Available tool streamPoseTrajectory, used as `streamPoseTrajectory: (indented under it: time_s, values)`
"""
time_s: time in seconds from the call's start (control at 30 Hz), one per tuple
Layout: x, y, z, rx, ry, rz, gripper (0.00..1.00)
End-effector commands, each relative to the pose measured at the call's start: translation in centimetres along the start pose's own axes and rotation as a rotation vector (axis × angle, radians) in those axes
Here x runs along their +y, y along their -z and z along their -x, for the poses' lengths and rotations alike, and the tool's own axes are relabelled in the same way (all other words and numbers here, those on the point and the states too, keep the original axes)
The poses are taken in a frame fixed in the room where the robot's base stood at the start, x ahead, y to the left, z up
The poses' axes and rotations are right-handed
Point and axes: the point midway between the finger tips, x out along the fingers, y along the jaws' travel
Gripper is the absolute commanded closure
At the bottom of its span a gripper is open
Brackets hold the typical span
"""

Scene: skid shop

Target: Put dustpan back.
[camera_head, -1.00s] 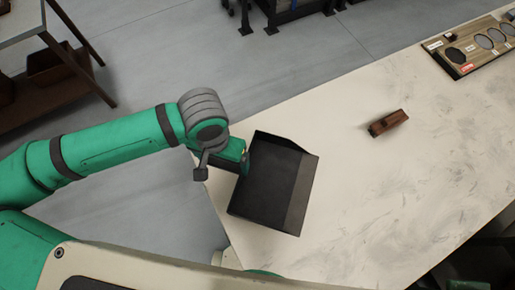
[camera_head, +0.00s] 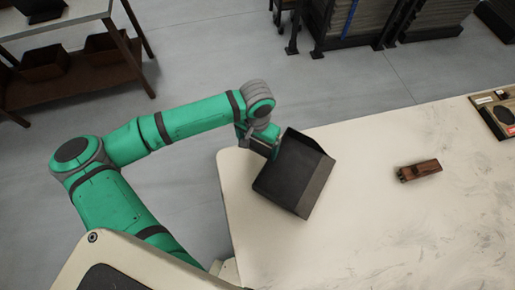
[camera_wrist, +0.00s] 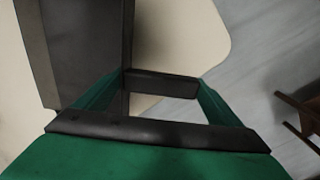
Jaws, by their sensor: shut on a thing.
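In the wrist view the dustpan (camera_wrist: 85,50) fills the upper left. There my gripper's green fingers (camera_wrist: 160,88) converge around a dark bar close to the pan, and the exact grip is hard to make out. I cannot tell whether the pan touches the worktop or hangs just above it.
A brown wooden block (camera_head: 419,170) lies on the worktop to the right. A labelled board (camera_head: 497,112) with dark ovals is at the far right edge. A table with brown bins (camera_head: 42,66) stands at upper left, with dark racks (camera_head: 355,25) behind. The worktop between pan and block is clear.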

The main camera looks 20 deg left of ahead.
Motion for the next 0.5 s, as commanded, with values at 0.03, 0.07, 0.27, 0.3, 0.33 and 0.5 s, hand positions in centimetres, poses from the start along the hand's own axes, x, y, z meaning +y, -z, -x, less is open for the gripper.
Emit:
streamPoseTrajectory:
  time_s: [0.03, 0.07, 0.27, 0.3, 0.33, 0.5]
  values:
    - [0.0, 0.2, -0.3, 0.0, -0.001, 0.001, 0.41]
    - [-0.1, 0.4, -0.6, -0.001, -0.001, 0.001, 0.41]
    - [-0.1, 0.3, -3.2, -0.001, -0.002, 0.002, 0.41]
    - [-0.1, 0.3, -3.4, -0.001, -0.001, 0.001, 0.41]
    - [-0.1, 0.3, -3.5, 0.0, 0.0, 0.001, 0.41]
    - [-0.2, 0.3, -3.4, 0.0, 0.001, 0.001, 0.41]
